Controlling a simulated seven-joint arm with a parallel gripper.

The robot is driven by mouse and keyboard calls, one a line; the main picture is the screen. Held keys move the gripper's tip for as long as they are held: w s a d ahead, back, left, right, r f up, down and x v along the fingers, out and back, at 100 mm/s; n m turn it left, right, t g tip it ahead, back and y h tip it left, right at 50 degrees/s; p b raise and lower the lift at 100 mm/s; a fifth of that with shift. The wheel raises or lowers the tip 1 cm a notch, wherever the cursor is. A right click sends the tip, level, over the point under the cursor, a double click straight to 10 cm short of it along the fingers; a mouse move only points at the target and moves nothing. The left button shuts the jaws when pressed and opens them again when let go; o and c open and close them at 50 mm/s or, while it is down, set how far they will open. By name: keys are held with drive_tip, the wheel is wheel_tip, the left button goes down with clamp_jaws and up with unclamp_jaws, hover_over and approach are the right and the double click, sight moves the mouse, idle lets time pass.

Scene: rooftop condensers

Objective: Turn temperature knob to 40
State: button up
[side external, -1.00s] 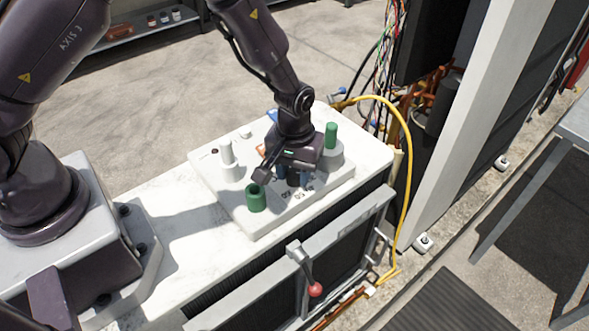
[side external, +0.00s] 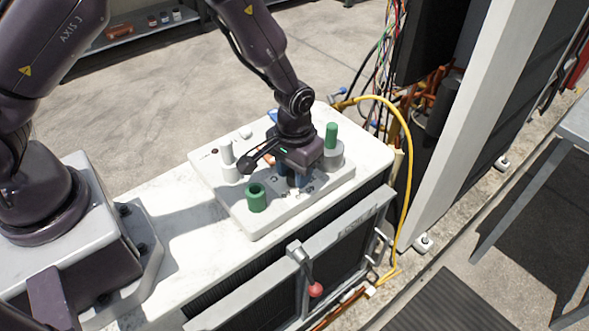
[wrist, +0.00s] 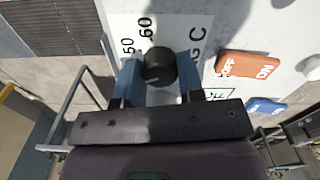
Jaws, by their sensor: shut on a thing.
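The temperature knob (wrist: 160,67) is a dark round knob on the white panel (side external: 262,228). In the wrist view it sits between the two blue fingers of my gripper (wrist: 160,78), which is shut on it. A faint light mark shows on the knob's near side, but I cannot tell which number it points to. The printed numbers 50 (wrist: 128,46) and 60 (wrist: 146,28) show beyond the knob, and the 40 is not visible. In the side view my gripper (side external: 293,181) reaches down to the panel and largely hides the knob.
An orange OFF/ON switch (wrist: 248,65) and a blue switch (wrist: 265,107) lie right of the knob in the wrist view. A hollow green cylinder (side external: 256,198), a green-topped post (side external: 331,137) and a white post (side external: 228,160) stand close around my gripper. A yellow hose (side external: 409,165) curves at the right.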

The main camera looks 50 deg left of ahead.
sight(281, 189)
drive_tip(key=o, duration=0.9)
wheel_tip(281, 189, up, 13)
drive_tip(key=s+a+r+t, duration=0.2)
drive_tip(key=s+a+r, duration=0.1)
drive_tip(key=s+r, duration=0.3)
drive_tip(key=s+a+r+m+t, duration=0.1)
drive_tip(key=s+a+r, duration=0.2)
drive_tip(key=s+r, duration=0.2)
drive_tip(key=s+a+r+m+t, duration=0.1)
drive_tip(key=s+a+r+t, duration=0.1)
drive_tip(key=s+r, duration=0.4)
drive_tip(key=shift+s+a+r+t, duration=0.15)
drive_tip(key=shift+s+a, duration=0.05)
drive_tip(key=shift+s, duration=0.25)
drive_tip(key=shift+s+a+r+t, duration=0.15)
drive_tip(key=shift+s+a, duration=0.05)
drive_tip(key=shift+s, duration=0.25)
